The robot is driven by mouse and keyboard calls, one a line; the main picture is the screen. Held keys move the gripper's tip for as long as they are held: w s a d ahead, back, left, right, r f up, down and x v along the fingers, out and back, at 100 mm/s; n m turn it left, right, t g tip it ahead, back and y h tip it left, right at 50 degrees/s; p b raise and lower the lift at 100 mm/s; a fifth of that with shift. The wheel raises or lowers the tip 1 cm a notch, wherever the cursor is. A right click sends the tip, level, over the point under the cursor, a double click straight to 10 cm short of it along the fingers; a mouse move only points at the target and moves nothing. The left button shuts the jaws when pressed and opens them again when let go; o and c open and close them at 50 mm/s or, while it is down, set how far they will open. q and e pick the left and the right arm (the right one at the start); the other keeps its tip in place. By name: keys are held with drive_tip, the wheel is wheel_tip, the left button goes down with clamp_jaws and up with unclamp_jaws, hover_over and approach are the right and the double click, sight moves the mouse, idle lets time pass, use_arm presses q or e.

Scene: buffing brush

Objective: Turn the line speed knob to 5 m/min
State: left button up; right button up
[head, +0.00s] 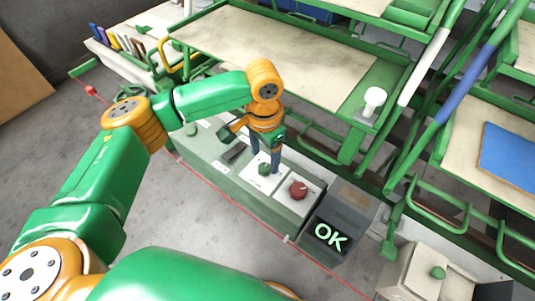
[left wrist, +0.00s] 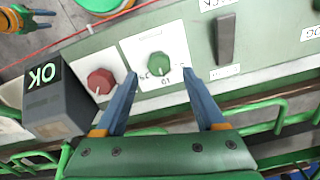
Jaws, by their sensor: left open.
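A green knob (head: 264,169) sits on a white dial plate on the control panel. In the left wrist view the green knob (left wrist: 157,65) has printed scale marks around it, partly legible and upside down. A red knob (head: 298,189) is on the neighbouring plate; it also shows in the left wrist view (left wrist: 101,82). My left gripper (head: 265,163) points down at the green knob, open, with blue fingers. In the left wrist view its fingertips (left wrist: 160,76) are on either side of the knob, with gaps on both sides. Contact is not visible.
A dark box showing OK (head: 330,236) stands beside the red knob. A dark lever (left wrist: 225,40) is on the panel's other side. Green-framed tables (head: 290,50) and rails rise behind the panel. A red line (head: 240,207) runs along its front; the grey floor there is open.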

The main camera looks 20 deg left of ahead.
sight(265, 166)
use_arm(q)
drive_tip(key=f, duration=0.3)
drive_tip(key=shift+s+f, duration=0.15)
drive_tip(key=shift+s, duration=0.05)
drive_tip(key=shift+w+f, duration=0.2)
drive_tip(key=shift+w, duration=0.05)
drive_tip(key=shift+s+r, duration=0.1)
drive_tip(key=shift+s, duration=0.05)
drive_tip(key=c, duration=0.5)
clamp_jaws()
drive_tip(key=shift+r+n+p, duration=0.2)
drive_tip(key=shift+n+p, duration=0.1)
drive_tip(key=shift+p, duration=0.4)
drive_tip(key=n+p, duration=0.6)
drive_tip(key=p, duration=0.3)
drive_tip(key=shift+r+p, duration=0.15)
drive_tip(key=shift+p, duration=0.2)
drive_tip(key=n+p, duration=0.2)
drive_tip(key=n, duration=0.1)
drive_tip(key=shift+p, duration=0.3)
drive_tip(key=shift+f+n+p, duration=0.25)
drive_tip(key=shift+n+p, duration=0.3)
drive_tip(key=shift+n, duration=0.55)
use_arm(e)
wheel_tip(265, 166, up, 15)
drive_tip(key=shift+s+f, duration=0.15)
drive_tip(key=shift+s, duration=0.1)
